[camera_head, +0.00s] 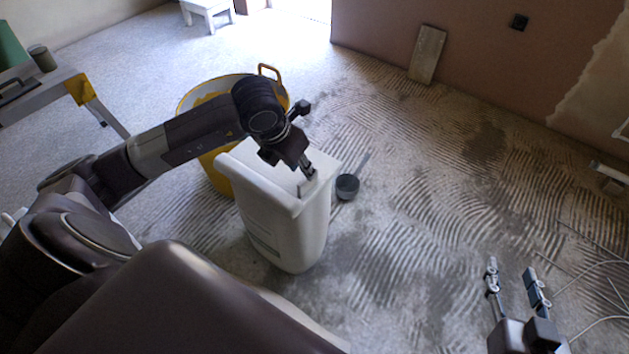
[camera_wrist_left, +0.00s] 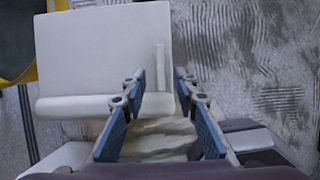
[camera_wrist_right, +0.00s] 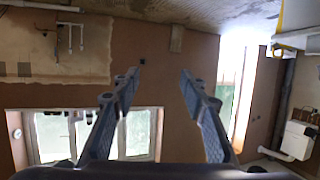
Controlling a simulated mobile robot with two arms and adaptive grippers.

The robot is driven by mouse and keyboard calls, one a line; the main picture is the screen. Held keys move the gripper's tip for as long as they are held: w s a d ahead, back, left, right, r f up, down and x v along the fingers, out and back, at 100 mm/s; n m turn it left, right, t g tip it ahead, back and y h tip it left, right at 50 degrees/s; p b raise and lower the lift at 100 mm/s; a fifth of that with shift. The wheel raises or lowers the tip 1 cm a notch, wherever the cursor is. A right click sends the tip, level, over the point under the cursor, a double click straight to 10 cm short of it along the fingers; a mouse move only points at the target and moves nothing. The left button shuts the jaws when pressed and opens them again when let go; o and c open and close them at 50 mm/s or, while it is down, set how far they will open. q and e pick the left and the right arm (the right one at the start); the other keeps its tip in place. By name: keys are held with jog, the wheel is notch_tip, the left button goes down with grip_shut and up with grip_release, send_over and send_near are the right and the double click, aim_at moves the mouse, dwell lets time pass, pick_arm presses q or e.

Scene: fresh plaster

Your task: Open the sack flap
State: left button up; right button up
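The white sack (camera_head: 288,240) stands upright on the floor in the middle of the head view. Its pale flap (camera_head: 245,172) lies across the top, with its rim over the near side; the flap also fills the upper left of the left wrist view (camera_wrist_left: 95,55). A small raised tab (camera_wrist_left: 160,66) stands on the flap near its edge. My left gripper (camera_head: 308,175) is over the sack's top right. In the left wrist view its fingers (camera_wrist_left: 160,84) are apart on either side of the tab; contact cannot be told. My right gripper (camera_head: 512,275) is open and empty, well right of the sack.
A yellow tub (camera_head: 218,165) stands right behind the sack. A dark scoop (camera_head: 348,186) lies on the floor to the sack's right. A board (camera_head: 427,55) leans on the far wall. Floor between the sack and my right gripper is clear.

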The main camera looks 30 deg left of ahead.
pick_arm(q)
jog(key=b+x, duration=0.1)
jog(key=x, duration=0.5)
jog(key=shift+f, duration=0.15)
jog(key=shift+w+f, duration=0.1)
jog(key=shift+f, duration=0.1)
pick_arm(e)
notch_tip(320, 180, up, 9)
jog(key=w+a+t+y, duration=0.1)
jog(key=w+t, duration=0.1)
jog(key=t, duration=0.2)
jog(key=shift+a+t+y, duration=0.3)
jog(key=shift+a+t, duration=0.1)
pick_arm(q)
grip_shut()
